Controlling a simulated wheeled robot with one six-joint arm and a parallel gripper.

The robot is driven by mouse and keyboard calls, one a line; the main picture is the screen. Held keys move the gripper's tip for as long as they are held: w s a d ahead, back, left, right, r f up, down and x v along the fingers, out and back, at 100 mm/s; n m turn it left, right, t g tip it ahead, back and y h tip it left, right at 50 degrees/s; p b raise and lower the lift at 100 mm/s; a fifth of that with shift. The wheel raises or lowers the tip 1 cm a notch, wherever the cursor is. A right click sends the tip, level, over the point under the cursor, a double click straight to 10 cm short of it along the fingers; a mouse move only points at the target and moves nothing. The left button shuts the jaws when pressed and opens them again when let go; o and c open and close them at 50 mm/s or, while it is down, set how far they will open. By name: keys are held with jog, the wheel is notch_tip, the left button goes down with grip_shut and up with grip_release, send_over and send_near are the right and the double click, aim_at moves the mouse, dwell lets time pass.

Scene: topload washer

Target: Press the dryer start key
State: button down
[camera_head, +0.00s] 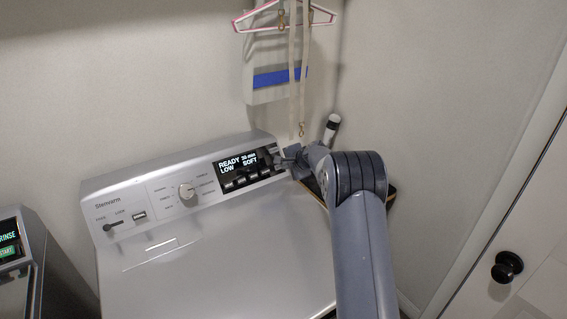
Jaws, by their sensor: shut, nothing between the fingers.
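The silver dryer (220,255), marked Stenvarm, fills the middle of the view. Its raised panel has a round dial (187,191) and a dark display (238,165) reading READY, LOW, SOFT and a time in minutes. A row of small dark keys (240,180) lies under the display. My gripper (281,161) is shut and empty at the panel's right end. It hides part of that end; I cannot tell whether it touches.
Another machine (30,255) with a RINSE display and green START label stands at the left edge. A pink hanger (285,22), straps and a white box (262,85) hang behind the panel. A door with a black knob (507,267) is at right.

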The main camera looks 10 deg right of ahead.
jog(key=shift+p+x, duration=0.35)
jog(key=shift+x, duration=0.8)
jog(key=shift+f, duration=0.1)
jog(key=shift+w+f+b, duration=0.1)
jog(key=shift+f+b, duration=0.1)
jog(key=shift+b, duration=0.2)
jog(key=shift+w+a+f+b, duration=0.15)
jog(key=shift+w+a+b, duration=0.1)
jog(key=shift+w+b, duration=0.1)
jog(key=shift+f, duration=0.1)
jog(key=shift+s+d+r, duration=0.15)
jog(key=shift+s+r, duration=0.15)
jog(key=shift+r, duration=0.1)
jog(key=b+v, duration=0.3)
jog(key=v, duration=1)
jog(key=shift+d, duration=0.15)
jog(key=shift+r, duration=0.15)
